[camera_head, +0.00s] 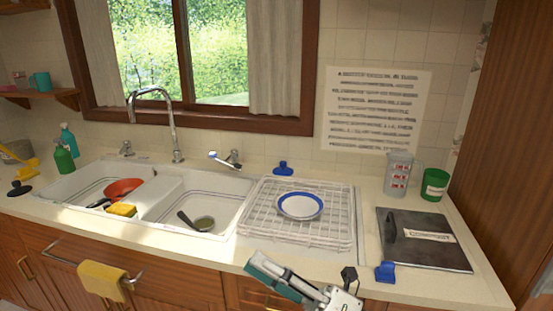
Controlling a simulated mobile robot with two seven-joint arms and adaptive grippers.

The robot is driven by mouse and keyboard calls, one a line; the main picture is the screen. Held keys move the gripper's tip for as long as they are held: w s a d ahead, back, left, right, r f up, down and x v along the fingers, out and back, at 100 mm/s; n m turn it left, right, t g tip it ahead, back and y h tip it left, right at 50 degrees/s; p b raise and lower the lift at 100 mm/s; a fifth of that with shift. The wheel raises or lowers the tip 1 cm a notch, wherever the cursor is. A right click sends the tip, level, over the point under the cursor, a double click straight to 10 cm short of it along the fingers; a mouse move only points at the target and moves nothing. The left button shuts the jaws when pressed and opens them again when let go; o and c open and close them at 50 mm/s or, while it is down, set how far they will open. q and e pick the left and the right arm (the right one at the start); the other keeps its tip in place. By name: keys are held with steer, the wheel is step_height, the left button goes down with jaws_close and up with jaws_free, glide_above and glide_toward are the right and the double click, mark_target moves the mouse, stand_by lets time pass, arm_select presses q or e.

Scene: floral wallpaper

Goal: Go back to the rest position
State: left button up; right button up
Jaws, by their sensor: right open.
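My right gripper (276,277) shows at the bottom middle, in front of the counter's front edge and below the dish rack. It is open, with no object visible in it. Its pale wrist part is cut off by the lower picture edge. A white plate with a blue rim (300,206) lies on the wire dish rack (262,226), apart from the gripper. My left gripper is not in view.
The counter (440,285) runs across below the window. A double sink (160,205) holds a red bowl (123,188), a yellow sponge (122,209) and a pan (203,223). A dark board (421,240), blue item (385,272), green cup (434,185) and clear cup (398,174) stand right.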

steer(key=w+d+f+m+t+h, duration=0.2)
steer(key=d+f+m+t+h, duration=0.2)
steer(key=d+f+m+h, duration=0.55)
steer(key=w+d+f+m+t+h, duration=0.2)
steer(key=d+f+m+t+h, duration=0.25)
steer(key=f+m, duration=0.9)
steer(key=s+d+f+m+g+h, duration=0.2)
steer(key=s+d+f+m, duration=0.2)
steer(key=s+f, duration=0.3)
steer(key=s+d+f+m+g+h, duration=0.3)
steer(key=s+d+f+m, duration=0.1)
steer(key=f, duration=0.7)
steer(key=s+m, duration=0.1)
steer(key=s, duration=0.1)
steer(key=shift+s+d+m, duration=0.25)
steer(key=shift+s+m, duration=0.1)
steer(key=shift+m, duration=0.05)
steer(key=shift+r, duration=0.1)
